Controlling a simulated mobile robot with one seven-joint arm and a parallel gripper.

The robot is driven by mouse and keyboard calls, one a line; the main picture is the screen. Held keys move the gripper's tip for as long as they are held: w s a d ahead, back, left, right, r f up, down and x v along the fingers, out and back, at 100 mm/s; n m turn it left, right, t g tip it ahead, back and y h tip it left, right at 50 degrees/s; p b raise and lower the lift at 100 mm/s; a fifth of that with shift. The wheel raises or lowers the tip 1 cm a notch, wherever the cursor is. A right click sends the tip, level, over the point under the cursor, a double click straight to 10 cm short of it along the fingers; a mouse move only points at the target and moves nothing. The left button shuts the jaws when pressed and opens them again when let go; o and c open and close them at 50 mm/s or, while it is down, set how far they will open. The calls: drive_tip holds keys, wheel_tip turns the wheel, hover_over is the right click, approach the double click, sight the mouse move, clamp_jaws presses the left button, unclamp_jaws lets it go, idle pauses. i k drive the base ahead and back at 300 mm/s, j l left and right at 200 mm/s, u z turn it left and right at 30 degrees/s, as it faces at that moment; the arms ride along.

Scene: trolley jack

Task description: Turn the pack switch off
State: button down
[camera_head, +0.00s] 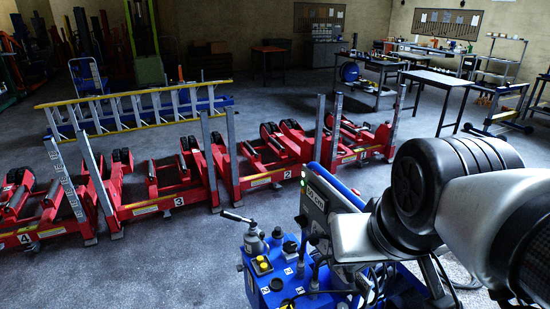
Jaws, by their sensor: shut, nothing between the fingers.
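The blue power pack (255,285) stands at the bottom centre, with hoses, fittings and a small box with a yellow button (263,265) on top. Its dark, tilted panel (322,194) carries white lettering and a small lit green lamp. I cannot make out which part is the pack switch; my arm covers part of the panel and the pack's right side. My arm reaches in from the right, and my gripper (322,242) is at the panel's lower part. It is shut and empty. Its fingertips are small and dark against the pack, and I cannot tell whether they touch it.
Red numbered jack units (160,205) with upright grey posts stand in a row behind the pack. Workbenches (440,80) stand at the back right. Grey floor (150,275) is clear at the front left.

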sight(301, 221)
drive_tip(key=i+j+z, duration=0.1)
drive_tip(key=j+z, duration=0.15)
drive_tip(key=j, duration=0.3)
drive_tip(key=k+j+z, duration=0.15)
drive_tip(key=z, duration=0.35)
drive_tip(key=l+u, duration=0.4)
drive_tip(key=l, duration=0.4)
drive_tip(key=j+z, duration=0.4)
drive_tip(key=j, duration=0.45)
drive_tip(key=k, duration=0.05)
